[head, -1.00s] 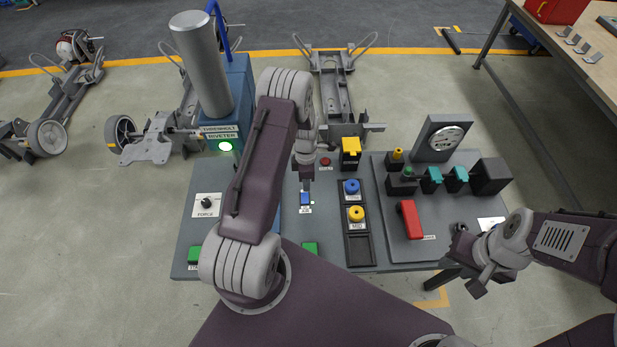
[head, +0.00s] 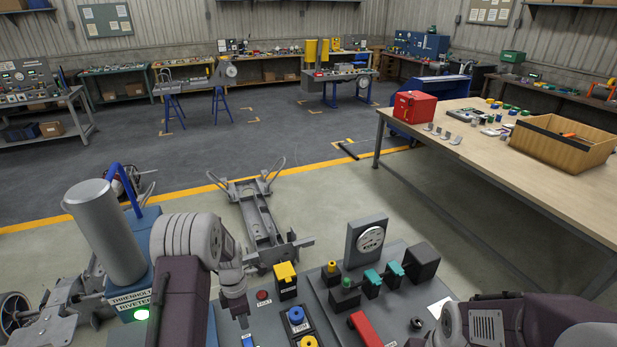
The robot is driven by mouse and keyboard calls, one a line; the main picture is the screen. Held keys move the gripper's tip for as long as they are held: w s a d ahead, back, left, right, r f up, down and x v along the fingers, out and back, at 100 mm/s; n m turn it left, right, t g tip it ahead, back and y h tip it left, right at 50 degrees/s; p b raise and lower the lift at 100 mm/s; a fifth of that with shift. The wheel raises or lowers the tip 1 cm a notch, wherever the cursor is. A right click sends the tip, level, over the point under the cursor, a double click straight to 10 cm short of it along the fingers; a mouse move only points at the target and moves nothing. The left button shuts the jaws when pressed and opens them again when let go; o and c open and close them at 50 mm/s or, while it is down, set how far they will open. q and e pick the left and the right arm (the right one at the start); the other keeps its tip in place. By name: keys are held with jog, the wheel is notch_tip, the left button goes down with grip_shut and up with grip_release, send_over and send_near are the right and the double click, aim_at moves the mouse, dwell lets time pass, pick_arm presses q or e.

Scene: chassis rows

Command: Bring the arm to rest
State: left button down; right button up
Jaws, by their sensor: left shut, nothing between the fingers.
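My left arm rises from the bottom left, bends at a grey elbow joint and reaches down over the control bench (head: 270,328). My left gripper (head: 243,322) points down, shut and empty, just above a small blue switch (head: 247,340) at the picture's lower edge. I cannot tell whether the tips touch the switch. My right arm lies low at the bottom right. Its gripper is mostly cut off by the lower edge, so its jaws cannot be made out.
A riveter with a grey cylinder (head: 103,230) and a lit green lamp stands left of my left arm. A yellow-topped block (head: 286,274), blue button (head: 296,315), red lever (head: 365,328) and gauge (head: 370,240) crowd the bench. A wooden table (head: 470,155) stands right; a chassis (head: 262,222) lies behind.

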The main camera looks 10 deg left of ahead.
pick_arm(q)
jog(key=d+r+m+t+b, duration=0.2)
jog(key=d+r+m+b, duration=0.2)
jog(key=d+r, duration=0.25)
jog(key=s+d+m+b, duration=0.1)
jog(key=s+d+m, duration=0.1)
jog(key=s+m, duration=1)
jog(key=m, duration=0.8)
jog(key=shift+s+y, duration=0.3)
jog(key=shift+s, duration=0.1)
